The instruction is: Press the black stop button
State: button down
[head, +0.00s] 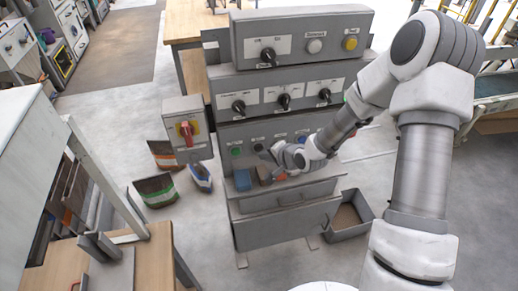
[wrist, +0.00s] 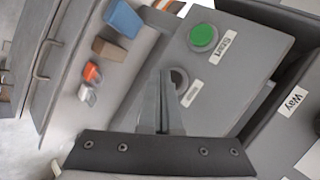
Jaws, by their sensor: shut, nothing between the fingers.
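The black stop button (wrist: 181,78) is on the sloped grey panel in the wrist view, partly hidden behind my fingertips. The label below it is too blurred to read. In the head view the black button (head: 258,147) is just right of the green one. My gripper (wrist: 162,74) is shut and empty, with its tips in front of the button's edge. I cannot tell whether they touch it. In the head view my gripper (head: 270,152) is close to the panel's lower button row.
A green Start button (wrist: 203,38) sits beside the black one. Blue (wrist: 123,18), brown (wrist: 110,49) and orange-red (wrist: 92,72) items lie on the ledge below the panel. A grey box with a red rotary switch (head: 187,131) stands left of the console.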

jog(key=shift+w, duration=0.1)
jog(key=shift+w+a, duration=0.15)
jog(key=shift+w, duration=0.2)
jog(key=shift+w+a, duration=0.1)
jog(key=shift+w, duration=0.2)
dwell(0.5)
jog(key=shift+s, duration=0.1)
jog(key=shift+s+d, duration=0.25)
jog(key=shift+s, duration=0.4)
jog(key=s+d, duration=0.1)
jog(key=s, duration=0.4)
jog(key=shift+s+d, duration=0.35)
jog(key=shift+s, duration=0.05)
